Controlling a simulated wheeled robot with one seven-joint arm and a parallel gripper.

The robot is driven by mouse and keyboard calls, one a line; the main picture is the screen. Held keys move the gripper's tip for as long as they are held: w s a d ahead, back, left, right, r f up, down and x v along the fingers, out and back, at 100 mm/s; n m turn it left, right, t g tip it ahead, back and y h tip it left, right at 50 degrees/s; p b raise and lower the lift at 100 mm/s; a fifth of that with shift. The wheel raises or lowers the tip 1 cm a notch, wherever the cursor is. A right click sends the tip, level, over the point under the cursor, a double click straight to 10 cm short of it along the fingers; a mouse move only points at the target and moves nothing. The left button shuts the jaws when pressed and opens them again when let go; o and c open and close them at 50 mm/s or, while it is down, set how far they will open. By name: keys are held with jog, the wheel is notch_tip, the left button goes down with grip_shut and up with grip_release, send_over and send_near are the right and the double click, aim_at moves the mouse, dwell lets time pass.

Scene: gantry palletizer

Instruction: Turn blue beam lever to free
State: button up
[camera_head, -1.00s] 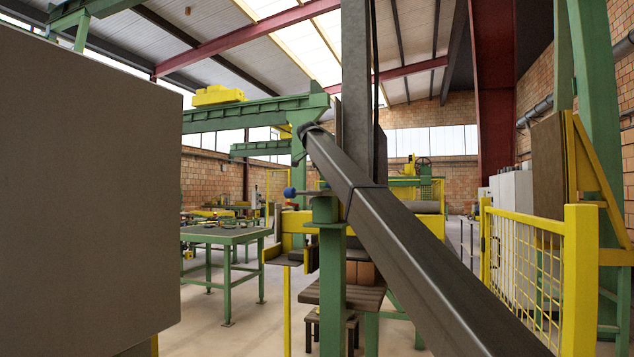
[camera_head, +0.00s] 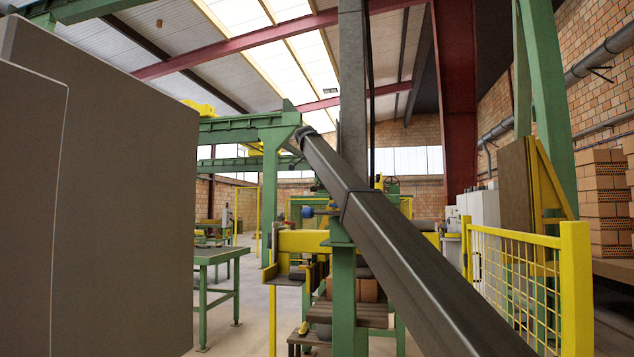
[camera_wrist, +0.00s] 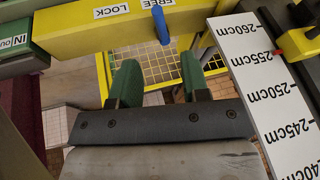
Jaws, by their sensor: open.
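In the wrist view, the blue lever (camera_wrist: 160,22) hangs from a yellow beam (camera_wrist: 70,32) at the top. White FREE (camera_wrist: 152,3) and LOCK (camera_wrist: 110,11) labels sit on the beam, upside down to me; the lever crosses the FREE label. My gripper (camera_wrist: 158,78) is open and empty, its two green fingers pointing up toward the beam. The lever tip lies between and beyond the fingers in the picture, with no contact visible. In the head view, a blue knob (camera_head: 308,212) shows above a yellow beam; I cannot tell if it is the lever. My gripper is not clear there.
A white ruler (camera_wrist: 262,90) with centimetre marks runs beside the right finger. A green IN/OUT part (camera_wrist: 20,55) is at left. In the head view, a large grey panel (camera_head: 120,190) blocks the left, and a yellow mesh fence (camera_head: 515,270) stands at right.

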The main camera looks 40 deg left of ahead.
jog(key=shift+d, duration=0.15)
jog(key=c, duration=0.6)
jog(key=s+d+y, duration=0.1)
jog(key=d+y, duration=0.1)
jog(key=d, duration=0.1)
jog(key=s+d+f+t+y, duration=0.1)
jog(key=s+d+y, duration=0.1)
jog(key=d, duration=0.2)
jog(key=s+d+n+y, duration=0.1)
jog(key=s+d+y, duration=0.1)
jog(key=d, duration=0.1)
jog(key=shift+d+f+y, duration=0.15)
jog(key=shift+y, duration=0.15)
grip_shut()
jog(key=w+a+f+y, duration=0.1)
jog(key=w+a+f, duration=0.5)
jog(key=w+f, duration=0.1)
jog(key=shift+w+a+f, duration=0.15)
jog(key=shift+a+f, duration=0.1)
jog(key=shift+f, duration=0.15)
